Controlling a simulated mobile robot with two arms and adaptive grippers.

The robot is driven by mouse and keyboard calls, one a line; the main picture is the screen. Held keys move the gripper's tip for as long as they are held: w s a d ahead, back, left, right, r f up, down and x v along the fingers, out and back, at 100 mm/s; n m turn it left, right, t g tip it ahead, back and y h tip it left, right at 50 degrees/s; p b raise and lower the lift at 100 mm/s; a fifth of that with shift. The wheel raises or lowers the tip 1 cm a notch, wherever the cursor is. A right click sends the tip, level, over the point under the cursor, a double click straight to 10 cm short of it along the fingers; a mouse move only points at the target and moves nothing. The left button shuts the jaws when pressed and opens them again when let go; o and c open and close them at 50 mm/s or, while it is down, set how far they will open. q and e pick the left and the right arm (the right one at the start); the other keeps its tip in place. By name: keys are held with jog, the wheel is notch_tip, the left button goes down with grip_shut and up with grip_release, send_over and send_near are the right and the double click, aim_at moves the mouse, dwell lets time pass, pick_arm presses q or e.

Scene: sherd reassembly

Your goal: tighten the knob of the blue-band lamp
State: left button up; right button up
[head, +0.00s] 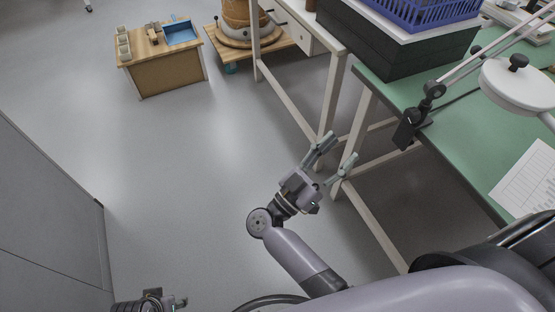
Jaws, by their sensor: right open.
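A lamp stands at the edge of the green-topped table on the right. It has a black clamp (405,132), a jointed arm with black joints and a white round head (522,85). A dark knob (518,63) sits on top of the head. I see no blue band on it, so I cannot tell whether it is the blue-band lamp. My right gripper (333,158) is open and empty, over the floor left of the table and apart from the lamp. My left gripper (178,302) shows only partly at the bottom edge; its jaws are unclear.
The green tabletop (462,150) carries a paper sheet (527,182) and a black crate (405,45) with a blue basket (425,10) above. Floor at left is clear beside a grey cabinet (45,215).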

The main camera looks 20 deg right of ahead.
jog(key=w+a+n+t+y+p, duration=0.45)
jog(key=w+n+t+y, duration=0.2)
jog(key=n+t, duration=0.35)
jog(key=w+a+f+n+t+y+p, duration=0.1)
jog(key=a+f+n+y+p, duration=0.3)
jog(key=f+y, duration=0.5)
jog(key=shift+a+n+t+y+p, duration=0.45)
jog(key=shift+n+t+y, duration=0.45)
jog(key=shift+y, duration=0.55)
jog(key=shift+w+d, duration=0.1)
jog(key=shift+w, duration=0.05)
